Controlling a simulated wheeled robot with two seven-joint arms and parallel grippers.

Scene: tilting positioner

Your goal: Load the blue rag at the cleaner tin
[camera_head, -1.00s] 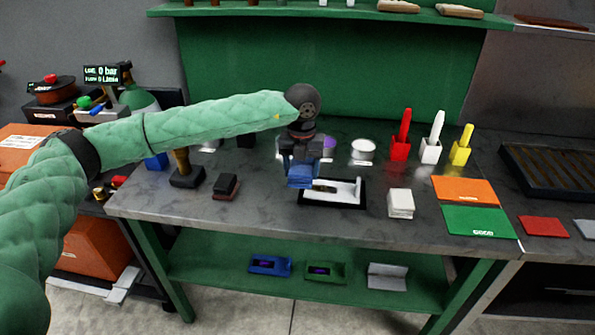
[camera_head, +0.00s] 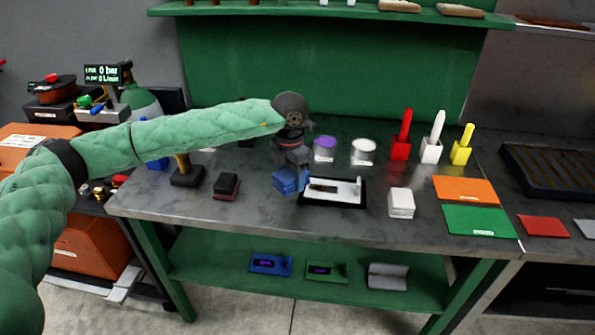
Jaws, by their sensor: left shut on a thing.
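My left gripper (camera_head: 291,166) reaches in from the left over the bench, pointing down, and is shut on the blue rag (camera_head: 287,181). The rag hangs low at the left end of a black-framed tray with a white piece (camera_head: 347,189); I cannot tell if it touches the bench. Behind and to the right stand a tin with a purple top (camera_head: 325,148) and a tin with a white top (camera_head: 363,151). Their labels are unreadable, so I cannot tell which is the cleaner tin. My right gripper is not in view.
Dark blocks (camera_head: 227,186) lie left of the rag. A white stack (camera_head: 401,203), orange mat (camera_head: 465,189) and green mat (camera_head: 479,220) lie to the right. Red, white and yellow holders (camera_head: 401,149) stand behind. Bare bench top shows in front.

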